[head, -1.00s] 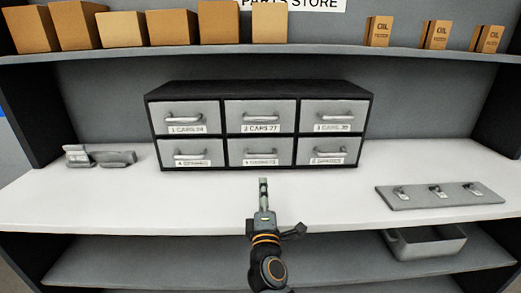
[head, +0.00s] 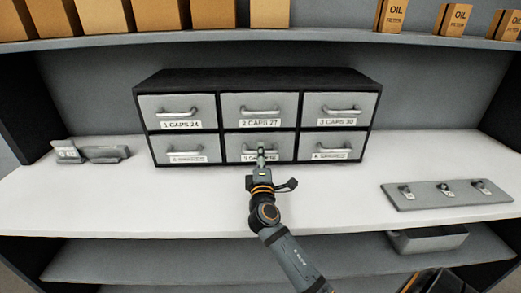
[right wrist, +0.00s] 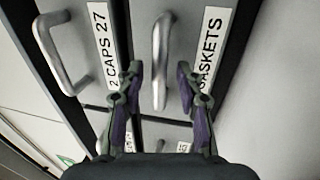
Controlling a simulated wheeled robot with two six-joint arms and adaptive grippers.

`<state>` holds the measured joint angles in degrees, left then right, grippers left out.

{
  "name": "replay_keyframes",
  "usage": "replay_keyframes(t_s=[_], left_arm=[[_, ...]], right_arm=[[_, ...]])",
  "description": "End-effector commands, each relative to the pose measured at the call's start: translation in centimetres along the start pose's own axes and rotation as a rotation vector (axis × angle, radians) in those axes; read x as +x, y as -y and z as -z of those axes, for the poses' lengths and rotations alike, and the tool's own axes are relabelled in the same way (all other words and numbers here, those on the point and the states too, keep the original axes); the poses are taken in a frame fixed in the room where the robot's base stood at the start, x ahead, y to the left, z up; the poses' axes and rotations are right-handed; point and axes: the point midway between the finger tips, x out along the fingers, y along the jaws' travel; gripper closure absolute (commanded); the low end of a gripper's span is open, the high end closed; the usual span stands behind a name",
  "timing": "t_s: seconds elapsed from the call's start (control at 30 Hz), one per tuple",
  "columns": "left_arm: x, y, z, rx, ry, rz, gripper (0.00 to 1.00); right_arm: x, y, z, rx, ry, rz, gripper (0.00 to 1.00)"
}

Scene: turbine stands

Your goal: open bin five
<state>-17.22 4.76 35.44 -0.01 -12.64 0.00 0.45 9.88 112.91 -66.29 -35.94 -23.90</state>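Bin five (head: 234,142) is the lower middle grey drawer of the black cabinet (head: 255,78), and it is closed. In the right wrist view, its bar handle (right wrist: 160,65) lies between the fingertips of my right gripper (right wrist: 158,82). Those fingers are open, one on each side of the handle, with a gap visible on both sides. In the head view, my right gripper (head: 261,154) is in front of the drawer and partly hides its handle and label. The label beside the handle in the right wrist view reads GASKETS (right wrist: 209,50). My left gripper is not in view.
Bin two (head: 260,100) is directly above, its handle (right wrist: 60,55) close beside my right gripper. A grey plate with three small fittings (head: 446,192) lies at the right. A grey holder (head: 90,152) stands at the left. The white counter (head: 170,205) before the cabinet is clear.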

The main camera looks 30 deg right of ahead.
Motion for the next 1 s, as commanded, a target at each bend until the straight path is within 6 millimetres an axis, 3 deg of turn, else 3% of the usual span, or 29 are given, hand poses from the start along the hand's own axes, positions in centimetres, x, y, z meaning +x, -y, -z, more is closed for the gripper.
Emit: replay_keyframes(t_s=[0.13, 0.37, 0.67, 1.0], left_arm=[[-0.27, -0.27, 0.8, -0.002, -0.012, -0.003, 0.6], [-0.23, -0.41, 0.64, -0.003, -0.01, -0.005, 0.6], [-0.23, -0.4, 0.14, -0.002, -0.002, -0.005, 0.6], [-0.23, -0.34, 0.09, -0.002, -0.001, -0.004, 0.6]], right_arm=[[1.14, -0.08, -0.03, 0.001, 0.0, -0.001, 0.64], [1.24, 0.03, -0.02, 0.002, 0.0, 0.0, 0.64], [1.21, 0.02, -0.02, 0.001, 0.0, 0.0, 1.0], [1.2, 0.04, -0.02, 0.001, 0.0, 0.001, 1.0]])
